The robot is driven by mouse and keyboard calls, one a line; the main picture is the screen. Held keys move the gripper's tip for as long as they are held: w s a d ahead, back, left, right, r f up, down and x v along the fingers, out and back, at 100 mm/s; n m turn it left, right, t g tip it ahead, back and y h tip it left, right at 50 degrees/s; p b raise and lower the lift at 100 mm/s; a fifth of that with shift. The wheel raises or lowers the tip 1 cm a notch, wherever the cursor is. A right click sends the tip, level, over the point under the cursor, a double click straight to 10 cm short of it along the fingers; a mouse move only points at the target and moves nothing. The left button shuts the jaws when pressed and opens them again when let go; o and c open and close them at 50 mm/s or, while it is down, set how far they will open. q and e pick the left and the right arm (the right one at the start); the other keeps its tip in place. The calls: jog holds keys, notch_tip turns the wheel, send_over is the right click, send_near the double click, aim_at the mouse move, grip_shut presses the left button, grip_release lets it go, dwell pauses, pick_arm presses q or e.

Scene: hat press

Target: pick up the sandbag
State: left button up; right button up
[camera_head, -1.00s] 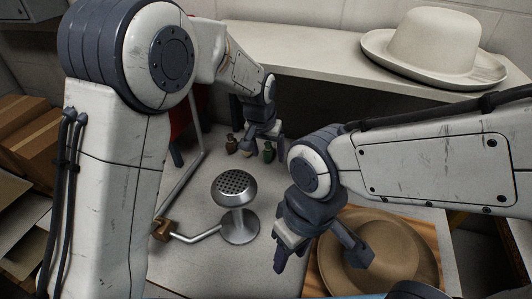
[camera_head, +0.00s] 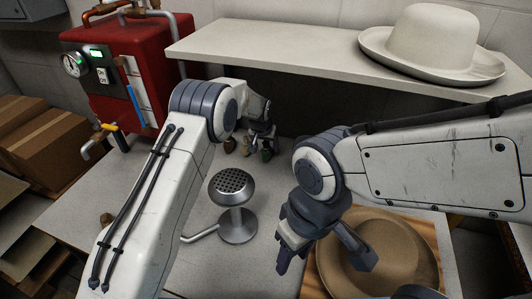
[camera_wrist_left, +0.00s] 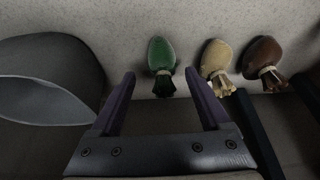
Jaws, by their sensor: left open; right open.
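Three small sandbags with tied necks lie in a row. The green sandbag (camera_wrist_left: 161,55) is nearest the middle of the left wrist view, the tan sandbag (camera_wrist_left: 216,57) is right of it, and the brown sandbag (camera_wrist_left: 263,55) is farthest right. In the head view the green (camera_head: 267,153) and brown (camera_head: 230,145) bags show at the back of the table, partly covered by my left arm. My left gripper (camera_wrist_left: 164,92) is open and empty, with the green bag ahead between its fingers. My right gripper (camera_head: 322,254) is open above the brown hat.
A metal steamer with a perforated head (camera_head: 232,182) stands mid-table. A brown hat (camera_head: 392,262) lies on a wooden board at right. A white hat (camera_head: 430,45) sits on the shelf (camera_head: 290,50). A red boiler (camera_head: 160,50) stands back left. A grey rounded object (camera_wrist_left: 45,70) is left in the wrist view.

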aim_at(265, 147)
pick_arm(q)
jog(key=shift+p+x, duration=0.6)
jog(key=shift+x, duration=1.8)
jog(key=shift+w+a+r, duration=0.15)
grip_shut()
